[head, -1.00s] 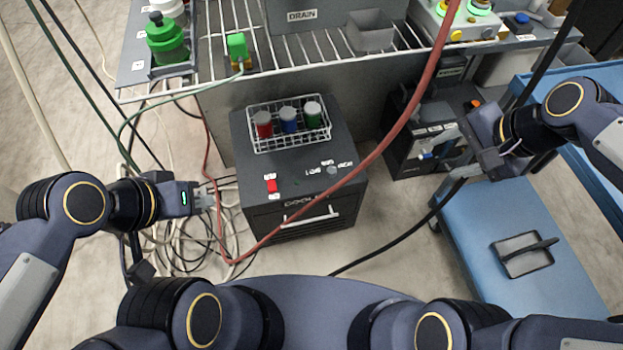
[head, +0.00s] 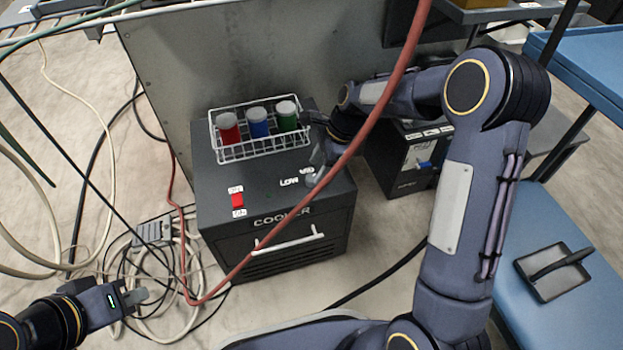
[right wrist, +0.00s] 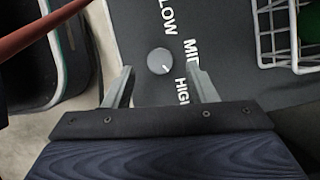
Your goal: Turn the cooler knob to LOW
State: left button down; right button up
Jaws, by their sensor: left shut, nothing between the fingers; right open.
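The dark grey cooler (head: 265,180) stands on the floor in the head view. Its round grey knob (right wrist: 160,61) shows between LOW, MID and HIGH labels in the right wrist view. The knob's small white mark points toward HIGH. In the head view the knob (head: 312,180) is partly covered by my right gripper. My right gripper (head: 318,158) is over the cooler's top right part. In the right wrist view its open fingers (right wrist: 160,72) are on either side of the knob, with no clear contact. My left gripper (head: 138,296) is shut and empty, left of the cooler.
A wire rack (head: 238,153) with red, blue and green containers sits on the cooler's back. A red switch (head: 237,200) is at its left. A red hose (head: 345,155) passes in front of the cooler. Cables (head: 150,270) lie left. A blue cart (head: 520,235) stands right.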

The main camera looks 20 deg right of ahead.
aim_at(312, 178)
jog(key=shift+b+x, duration=0.6)
jog(key=shift+x, duration=1.15)
jog(key=shift+c, duration=0.2)
jog(key=shift+d, duration=0.1)
jog(key=c, duration=0.9)
